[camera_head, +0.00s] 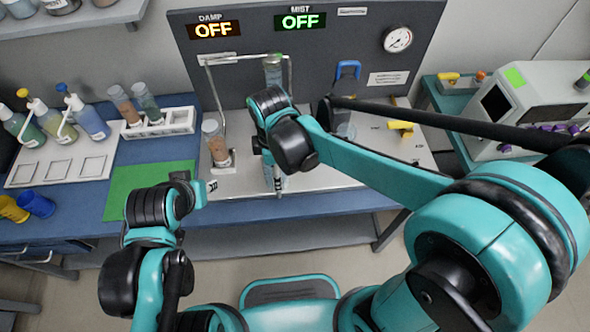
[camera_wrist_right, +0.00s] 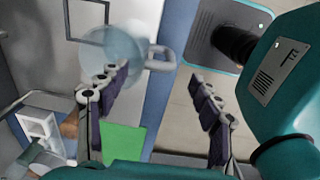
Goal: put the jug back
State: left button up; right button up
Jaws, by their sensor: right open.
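The jug (camera_wrist_right: 112,42) is clear, pale blue, with a looped handle (camera_wrist_right: 165,56) pointing away from the panel. It stands on the white board of the bench near its front edge. In the head view only a sliver of the jug (camera_head: 268,178) shows below my right gripper, which hides the rest. My right gripper (camera_wrist_right: 152,78) is open, with one finger overlapping the jug's side and the handle lying ahead of the gap between the fingers. I cannot tell whether they touch. My left gripper (camera_head: 192,190) is over the front of the green mat; its fingers are unclear.
A jar with brown grains (camera_head: 217,148) stands on the board left of the jug. A white rack (camera_head: 158,127) with jars, several bottles (camera_head: 90,122) and a green mat (camera_head: 140,185) are further left. The panel (camera_head: 350,30) reads OFF twice. A boxy instrument (camera_head: 535,115) is at the right.

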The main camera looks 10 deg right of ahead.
jog(key=shift+d+r, duration=0.15)
jog(key=shift+d, duration=0.15)
jog(key=s+d+r+m+t, duration=0.3)
jog(key=d+m, duration=0.5)
jog(key=m, duration=0.1)
jog(key=s+d+r+m+t, duration=0.2)
jog(key=d+m+t, duration=0.1)
jog(key=d+m, duration=0.6)
jog(key=shift+s+r+t, duration=0.4)
jog(key=shift+d+f, duration=0.1)
jog(key=shift+f+b, duration=0.6)
jog(key=shift+b, duration=0.15)
jog(key=shift+c, duration=0.3)
